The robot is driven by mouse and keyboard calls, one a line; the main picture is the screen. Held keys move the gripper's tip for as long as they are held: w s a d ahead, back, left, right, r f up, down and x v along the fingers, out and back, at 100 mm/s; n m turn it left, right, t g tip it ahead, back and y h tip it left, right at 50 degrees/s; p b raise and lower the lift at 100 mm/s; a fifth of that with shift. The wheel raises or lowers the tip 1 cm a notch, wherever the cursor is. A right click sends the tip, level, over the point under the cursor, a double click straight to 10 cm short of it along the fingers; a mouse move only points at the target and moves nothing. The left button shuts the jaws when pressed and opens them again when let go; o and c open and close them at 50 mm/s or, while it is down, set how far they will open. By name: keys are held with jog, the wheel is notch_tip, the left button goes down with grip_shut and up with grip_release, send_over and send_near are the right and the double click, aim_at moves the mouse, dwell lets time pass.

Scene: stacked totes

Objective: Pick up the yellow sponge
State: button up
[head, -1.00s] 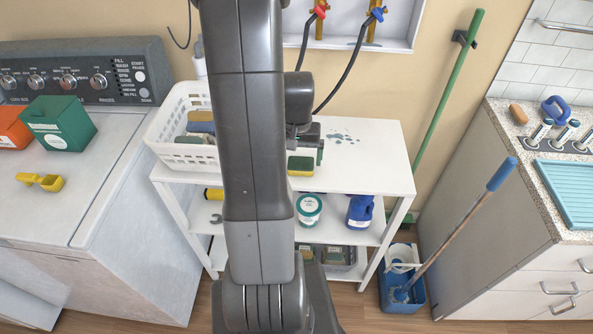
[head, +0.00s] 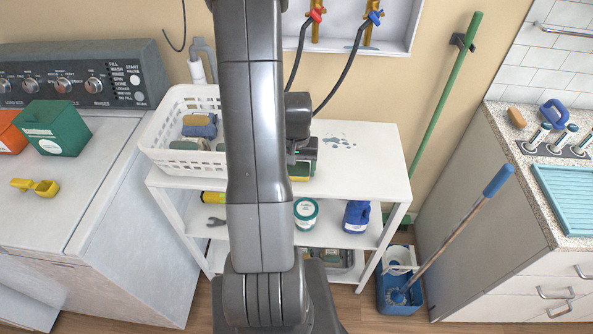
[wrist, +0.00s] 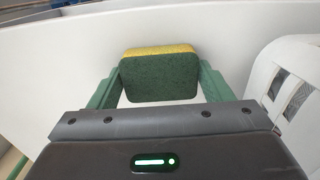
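The yellow sponge (wrist: 160,78), yellow on one side with a dark green scouring face, sits between the two green fingers of my gripper (wrist: 161,84) in the wrist view. The fingers meet its left and right edges with no clear gap, so my gripper looks shut on it. In the head view the sponge (head: 299,178) shows only in part at the top of the white shelf unit (head: 370,165), under my gripper (head: 303,160). My arm hides some of it. I cannot tell whether it is clear of the shelf.
A white basket (head: 160,150) with other sponges and cloths stands left of my gripper. Its slotted wall (wrist: 293,85) is close on the right in the wrist view. The shelf top is free on the right. Hoses with red and blue taps (head: 345,70) hang behind.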

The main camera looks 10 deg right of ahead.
aim_at(297, 167)
jog(key=c, duration=0.5)
jog(key=shift+r, duration=0.1)
notch_tip(297, 167, up, 10)
jog(key=shift+f+b, duration=0.1)
jog(key=shift+b, duration=0.4)
jog(key=shift+o, duration=0.6)
jog(key=shift+w, duration=0.1)
jog(key=shift+c, duration=0.2)
